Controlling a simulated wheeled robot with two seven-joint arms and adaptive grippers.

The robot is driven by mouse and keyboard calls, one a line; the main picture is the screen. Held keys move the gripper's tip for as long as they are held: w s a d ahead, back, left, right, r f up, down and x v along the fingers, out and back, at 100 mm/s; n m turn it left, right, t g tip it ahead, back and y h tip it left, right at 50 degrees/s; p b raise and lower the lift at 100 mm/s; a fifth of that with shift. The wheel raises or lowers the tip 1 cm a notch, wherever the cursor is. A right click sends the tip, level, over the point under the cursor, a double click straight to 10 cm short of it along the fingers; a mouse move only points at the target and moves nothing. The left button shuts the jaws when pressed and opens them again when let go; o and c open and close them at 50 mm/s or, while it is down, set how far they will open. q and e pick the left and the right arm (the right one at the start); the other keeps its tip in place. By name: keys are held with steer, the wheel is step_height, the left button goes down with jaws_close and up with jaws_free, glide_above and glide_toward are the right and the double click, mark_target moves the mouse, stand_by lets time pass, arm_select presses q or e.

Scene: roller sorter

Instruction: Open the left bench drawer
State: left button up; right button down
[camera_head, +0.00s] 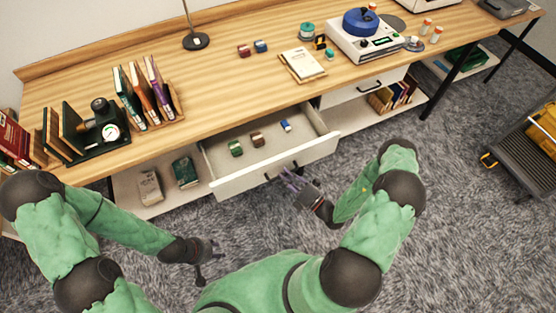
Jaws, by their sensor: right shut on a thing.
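The left bench drawer (240,181) stands pulled out from under the bench top, its white front towards me. Inside it are a green spool (235,148), a brown spool (257,140) and a small blue-and-white item (286,126). My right gripper (287,177) is at the drawer's dark handle (281,170), shut on it; the fingers partly hide the handle. My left gripper (209,259) is low over the carpet, left of and nearer than the drawer front, with its fingers apart and empty.
On the wooden bench (225,90) stand books (146,95), a dark gauge device (104,125), a lamp base (196,41) and a white machine with a blue top (365,35). A second drawer (365,87) is shut. A cart (520,145) stands at right on open carpet.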

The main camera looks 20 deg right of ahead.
steer(key=shift+s+d, duration=0.15)
steer(key=shift+s, duration=2.6)
steer(key=c, duration=1.1)
jaws_free()
steer(key=shift+c, duration=0.2)
steer(key=v, duration=1.2)
